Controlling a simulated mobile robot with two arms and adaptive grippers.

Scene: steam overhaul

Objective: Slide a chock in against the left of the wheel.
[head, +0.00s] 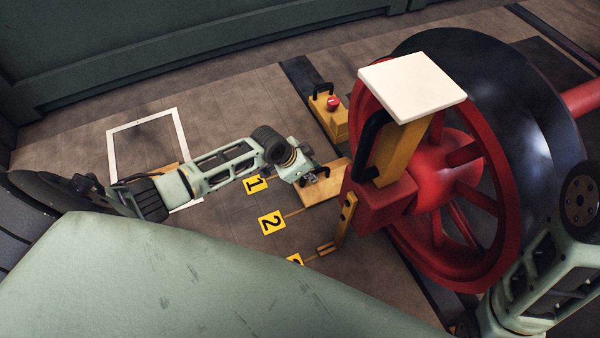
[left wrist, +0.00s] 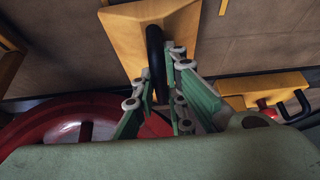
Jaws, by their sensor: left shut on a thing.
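My left gripper (head: 312,176) reaches in from the left and is shut on the black handle of a wooden chock (head: 318,195). In the left wrist view the fingers (left wrist: 162,88) close around that handle, with the yellow-brown chock (left wrist: 125,22) behind it. The big wheel (head: 482,170), red with a dark tyre, stands on the right. The chock is at its left side, close to it. A red block hides its right end, so I cannot tell whether it touches the wheel. The wheel's red rim (left wrist: 50,122) shows in the left wrist view. My right gripper is out of view.
A yellow block (head: 331,120) with a red knob and black handle sits beyond the chock, by the wheel. A red-and-yellow stand (head: 385,205) with a white top (head: 412,86) rises before the wheel. Yellow number plates (head: 271,222) and a white floor frame (head: 184,142) lie left.

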